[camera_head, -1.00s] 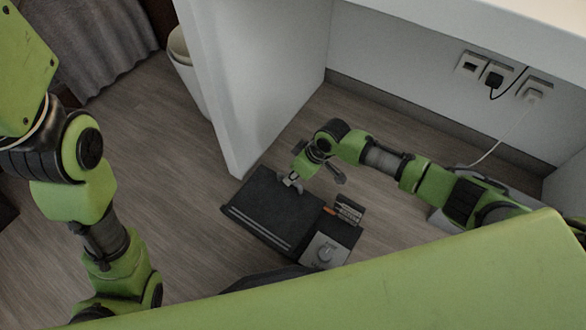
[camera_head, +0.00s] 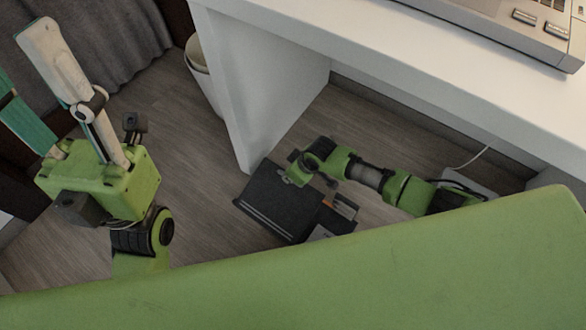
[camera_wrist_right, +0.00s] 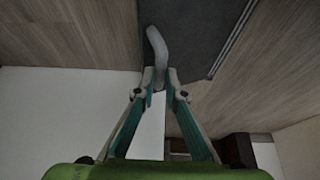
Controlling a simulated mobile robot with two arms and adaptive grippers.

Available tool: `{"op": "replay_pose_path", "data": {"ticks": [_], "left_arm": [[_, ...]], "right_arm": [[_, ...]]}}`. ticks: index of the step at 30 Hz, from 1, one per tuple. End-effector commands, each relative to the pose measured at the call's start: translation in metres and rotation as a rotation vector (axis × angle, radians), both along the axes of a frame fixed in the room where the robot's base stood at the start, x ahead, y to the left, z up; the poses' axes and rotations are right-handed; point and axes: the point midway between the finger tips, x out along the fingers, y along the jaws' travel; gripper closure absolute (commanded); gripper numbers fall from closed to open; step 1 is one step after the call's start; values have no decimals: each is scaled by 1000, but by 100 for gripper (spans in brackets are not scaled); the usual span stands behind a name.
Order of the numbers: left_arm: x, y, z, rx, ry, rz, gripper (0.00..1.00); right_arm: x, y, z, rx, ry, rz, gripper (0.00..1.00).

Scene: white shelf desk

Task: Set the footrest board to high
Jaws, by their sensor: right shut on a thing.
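The footrest board (camera_head: 275,205) is a dark flat panel low over the floor under the desk, with a pale strip along its near edge. It also shows at the top of the right wrist view (camera_wrist_right: 205,25). My right gripper (camera_head: 292,182) is at the board's far edge. In the right wrist view its fingers (camera_wrist_right: 160,88) are shut on a grey curved lever (camera_wrist_right: 156,45) beside the board. My left gripper (camera_head: 25,65) is raised at the upper left, fingers apart and empty, far from the board. My arm hides part of the board's far side.
A small dark side unit (camera_head: 331,217) with slots adjoins the board's right side; its near part is hidden by my green body. The white desk panel (camera_head: 235,100) stands behind the board. A bin (camera_head: 200,65) stands beyond it. Floor left of the board is clear.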

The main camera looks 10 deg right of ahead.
Motion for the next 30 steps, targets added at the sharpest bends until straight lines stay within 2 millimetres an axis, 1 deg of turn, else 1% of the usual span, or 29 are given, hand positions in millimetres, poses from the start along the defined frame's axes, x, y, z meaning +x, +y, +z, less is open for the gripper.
{"op": "replay_pose_path", "data": {"ticks": [1, 3, 13, 14, 15, 16, 26, 30], "left_arm": [[0, 0, 1, 0, 13, 0, 56], [-1, 1, -2, -2, 22, -2, 56], [-2, 1, -4, -2, 24, -1, 56], [-2, 1, -4, -2, 24, -1, 56], [-2, 1, -4, -2, 24, -1, 56], [-1, 1, -4, -2, 24, -1, 56], [-2, 1, -3, -3, 22, -1, 56], [-2, 1, -3, -4, 22, -1, 56]], "right_arm": [[-7, 8, 3, 11, 11, 4, 100], [-9, 10, 2, 11, 12, 5, 100], [-8, 5, 0, 3, 11, 2, 100], [-8, 5, 0, 3, 12, 2, 87], [-8, 4, 0, 2, 11, 1, 76], [-8, 4, 0, 2, 11, 1, 72], [-6, 5, 2, 4, 7, 2, 72], [-7, 3, 8, 4, 5, 2, 72]]}}
